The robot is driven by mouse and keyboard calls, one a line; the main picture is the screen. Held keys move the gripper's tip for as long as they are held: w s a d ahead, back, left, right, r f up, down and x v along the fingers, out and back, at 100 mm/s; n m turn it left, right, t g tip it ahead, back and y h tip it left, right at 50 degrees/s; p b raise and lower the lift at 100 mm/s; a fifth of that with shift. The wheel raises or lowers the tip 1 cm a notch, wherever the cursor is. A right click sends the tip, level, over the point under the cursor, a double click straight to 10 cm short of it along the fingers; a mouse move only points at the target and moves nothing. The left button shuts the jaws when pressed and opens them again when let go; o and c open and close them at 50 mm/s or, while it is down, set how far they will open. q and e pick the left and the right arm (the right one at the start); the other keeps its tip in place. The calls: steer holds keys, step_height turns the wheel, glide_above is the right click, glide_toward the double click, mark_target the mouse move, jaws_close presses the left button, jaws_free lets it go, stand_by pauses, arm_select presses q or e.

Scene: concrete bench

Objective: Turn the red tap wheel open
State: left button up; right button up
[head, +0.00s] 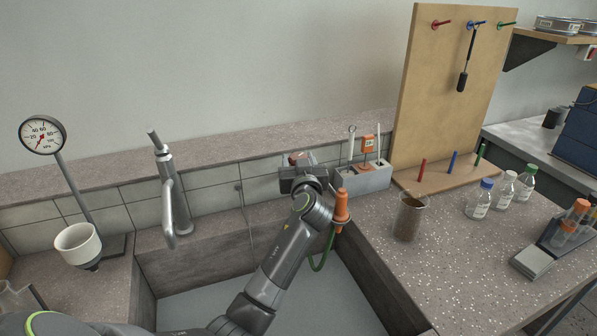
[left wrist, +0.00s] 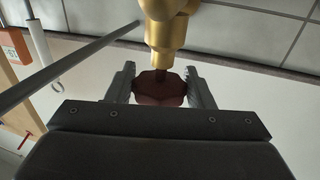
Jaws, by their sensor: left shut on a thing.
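The dark red tap wheel (left wrist: 160,92) sits at the end of a brass tap body (left wrist: 166,30) in the left wrist view. My left gripper (left wrist: 160,80) has one finger on each side of the wheel and is shut on it. In the head view the left gripper (head: 302,163) is at the tiled back wall of the sink, and a small reddish part of the wheel (head: 298,156) shows above it. The gripper hides most of the wheel and the brass tap there. My right gripper is not in view.
A grey spout (head: 176,205) stands left of my arm over the sink. An orange-handled thing (head: 341,207) with a green hose hangs right of the gripper. A grey rack (head: 362,180) is close behind it. A brown-filled beaker (head: 409,216) stands on the right counter.

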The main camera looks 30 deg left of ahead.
mark_target(299, 156)
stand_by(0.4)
arm_select(q)
steer(key=o, duration=0.9)
step_height(299, 156, up, 10)
steer(key=shift+o, duration=0.2)
